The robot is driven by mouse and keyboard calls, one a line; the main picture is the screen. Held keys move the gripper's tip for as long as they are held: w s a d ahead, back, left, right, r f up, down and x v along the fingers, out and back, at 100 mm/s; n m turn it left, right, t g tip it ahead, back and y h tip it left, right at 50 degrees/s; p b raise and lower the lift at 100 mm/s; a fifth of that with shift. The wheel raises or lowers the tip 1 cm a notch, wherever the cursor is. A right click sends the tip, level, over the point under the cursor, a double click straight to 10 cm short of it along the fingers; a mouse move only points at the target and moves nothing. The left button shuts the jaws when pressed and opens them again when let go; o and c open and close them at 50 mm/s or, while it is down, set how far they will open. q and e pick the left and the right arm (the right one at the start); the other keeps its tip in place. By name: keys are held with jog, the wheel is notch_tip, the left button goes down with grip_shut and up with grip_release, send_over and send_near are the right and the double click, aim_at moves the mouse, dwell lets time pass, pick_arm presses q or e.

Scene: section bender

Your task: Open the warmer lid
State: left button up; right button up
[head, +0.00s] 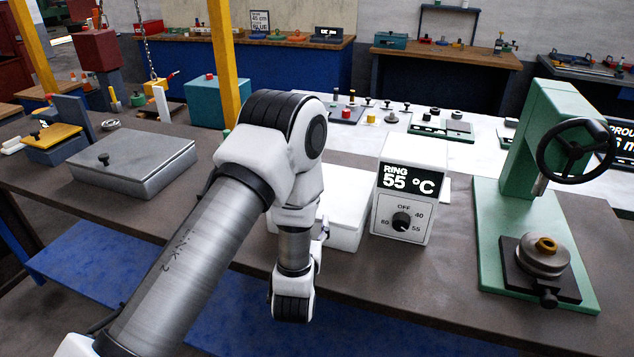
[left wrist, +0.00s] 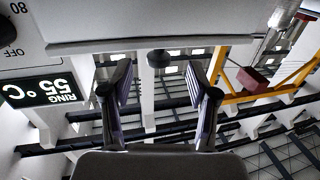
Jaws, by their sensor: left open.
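The white warmer (head: 348,230) stands on the bench, partly hidden behind my left arm. Its control panel (head: 404,200) reads RING 55 °C and has a black dial. The warmer's visible top looks flat and closed. In the left wrist view, its pale underside or edge (left wrist: 150,24) spans the top of the picture, with a small dark knob (left wrist: 159,58) below it. My left gripper (left wrist: 158,78) is open, its two fingers on either side of the knob's line, with nothing visibly held. I cannot tell whether the fingers touch the knob. My right gripper is not in view.
A grey lidded box (head: 128,165) with a black knob sits on the bench at left. A green press (head: 545,170) with a handwheel stands at right. A white surface with small parts (head: 460,170) lies behind the warmer. Bare bench (head: 445,270) lies between warmer and press.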

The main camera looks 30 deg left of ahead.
pick_arm(q)
jog(key=x, duration=0.2)
jog(key=p+x, duration=0.1)
jog(key=x, duration=0.2)
jog(key=p+x, duration=0.1)
jog(key=x, duration=0.1)
jog(key=shift+w+a+r, duration=0.15)
jog(key=shift+w+r, duration=0.05)
jog(key=shift+r, duration=0.2)
jog(key=shift+s+d+r, duration=0.25)
jog(key=shift+c, duration=0.4)
grip_shut()
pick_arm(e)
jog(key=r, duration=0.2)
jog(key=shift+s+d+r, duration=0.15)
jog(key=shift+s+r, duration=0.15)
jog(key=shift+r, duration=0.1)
